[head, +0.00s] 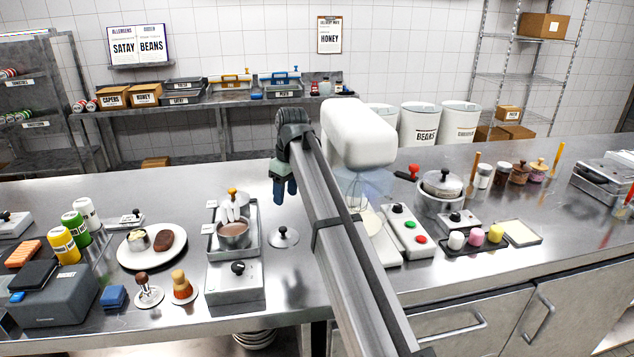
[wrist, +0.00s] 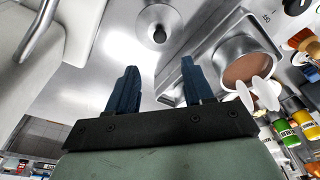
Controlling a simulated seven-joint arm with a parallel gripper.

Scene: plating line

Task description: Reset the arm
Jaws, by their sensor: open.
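My gripper (head: 285,190) is open and empty, held above the steel counter (head: 300,255) with its blue fingers pointing down. In the wrist view its two blue fingers (wrist: 157,90) stand apart with nothing between them. My arm reaches in from the bottom of the head view and hides part of the counter. A round metal lid with a dark knob (head: 283,236) lies on the counter below the gripper; it also shows in the wrist view (wrist: 158,22).
A pot of brown sauce (head: 233,235) sits on a tray left of my gripper. A white stand mixer (head: 358,135) stands close on the right. A plate (head: 125,255) with a brown patty and a small cup is further left. Bins (head: 420,123) stand behind.

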